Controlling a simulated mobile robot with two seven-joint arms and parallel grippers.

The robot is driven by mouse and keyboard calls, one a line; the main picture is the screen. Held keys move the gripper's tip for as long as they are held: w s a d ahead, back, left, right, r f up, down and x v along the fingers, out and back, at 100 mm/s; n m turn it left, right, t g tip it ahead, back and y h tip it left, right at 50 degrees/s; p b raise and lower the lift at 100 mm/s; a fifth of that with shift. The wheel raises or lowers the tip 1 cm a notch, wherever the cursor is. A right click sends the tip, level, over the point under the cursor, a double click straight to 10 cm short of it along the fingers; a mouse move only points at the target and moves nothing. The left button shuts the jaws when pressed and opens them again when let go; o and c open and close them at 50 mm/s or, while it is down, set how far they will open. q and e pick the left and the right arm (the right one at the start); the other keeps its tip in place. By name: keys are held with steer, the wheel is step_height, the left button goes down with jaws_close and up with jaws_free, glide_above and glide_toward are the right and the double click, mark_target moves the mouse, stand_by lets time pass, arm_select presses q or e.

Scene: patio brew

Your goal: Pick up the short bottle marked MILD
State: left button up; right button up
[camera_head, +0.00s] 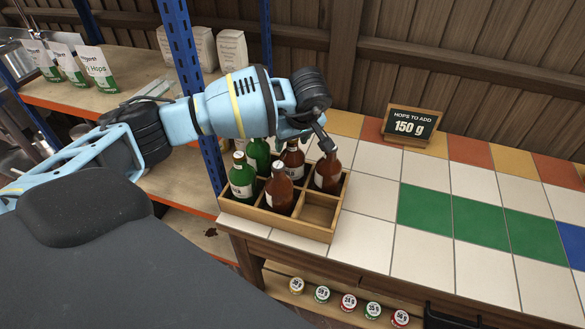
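A wooden crate (283,228) with compartments stands at the table's left edge. It holds two green bottles, a front one (242,182) and a back one (258,152). It also holds three brown bottles: front middle (279,192), back middle (293,160) and back right (328,174). The front right compartment is empty. The labels are too small to read, so I cannot tell which is MILD. My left gripper (324,146) reaches in from the left, its dark fingertips at the neck of the back right brown bottle. Whether they grip it is unclear. My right gripper is out of view.
A sign (410,123) reading "HOPS TO ADD 150 g" stands at the table's back. The tiled top (370,220) right of the crate is clear. A blue post (180,45) rises behind my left arm. Several small labelled jars (322,294) sit on a shelf below.

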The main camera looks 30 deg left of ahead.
arm_select(q)
jaws_close()
stand_by(0.4)
